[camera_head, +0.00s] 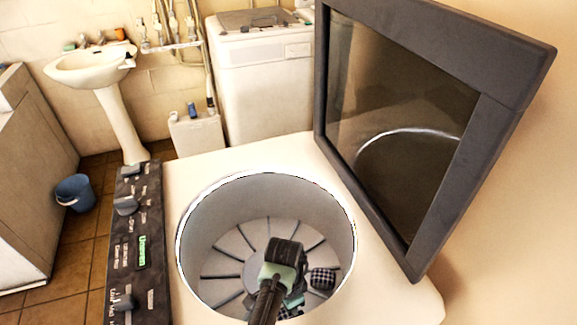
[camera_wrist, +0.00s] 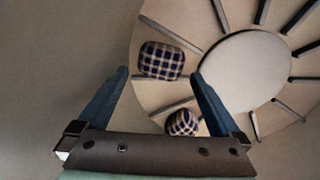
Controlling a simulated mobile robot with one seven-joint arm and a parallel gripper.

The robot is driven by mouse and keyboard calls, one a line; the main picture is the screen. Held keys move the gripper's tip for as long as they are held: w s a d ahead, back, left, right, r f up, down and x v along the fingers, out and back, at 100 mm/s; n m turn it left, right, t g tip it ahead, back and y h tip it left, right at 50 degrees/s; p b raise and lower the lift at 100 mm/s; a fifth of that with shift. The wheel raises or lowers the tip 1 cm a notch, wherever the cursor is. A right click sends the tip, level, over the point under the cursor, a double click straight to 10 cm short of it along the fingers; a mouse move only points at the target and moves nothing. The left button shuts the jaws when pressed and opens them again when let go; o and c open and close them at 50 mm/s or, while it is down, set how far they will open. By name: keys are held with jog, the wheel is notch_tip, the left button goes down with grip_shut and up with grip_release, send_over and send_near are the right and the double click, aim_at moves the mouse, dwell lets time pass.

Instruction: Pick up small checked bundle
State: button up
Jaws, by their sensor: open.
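Two checked bundles lie on the ribbed floor of the washer drum. In the wrist view the smaller checked bundle (camera_wrist: 182,122) sits near my gripper's palm bar, partly cut off by it. The larger checked bundle (camera_wrist: 161,60) lies beyond it, framed between the fingertips. My gripper (camera_wrist: 160,75) is open, with nothing held. In the head view one checked bundle (camera_head: 323,279) shows right of my gripper. Another checked patch (camera_head: 289,312) shows below, mostly hidden by my arm. My fingers are largely hidden there, inside the drum.
The round drum wall (camera_head: 340,225) surrounds my gripper closely. The raised dark-framed lid (camera_head: 490,130) stands open on the right. A control panel (camera_head: 125,245) lies along the left. A sink (camera_head: 92,70), white appliance (camera_head: 262,80) and blue bucket (camera_head: 76,192) stand farther back.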

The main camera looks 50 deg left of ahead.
aim_at(290, 315)
notch_tip(290, 315, down, 5)
jog(key=shift+d+f, duration=0.1)
jog(key=shift+d, duration=0.05)
jog(key=c, duration=1.3)
jog(key=shift+c, duration=0.5)
jog(key=shift+r, duration=0.2)
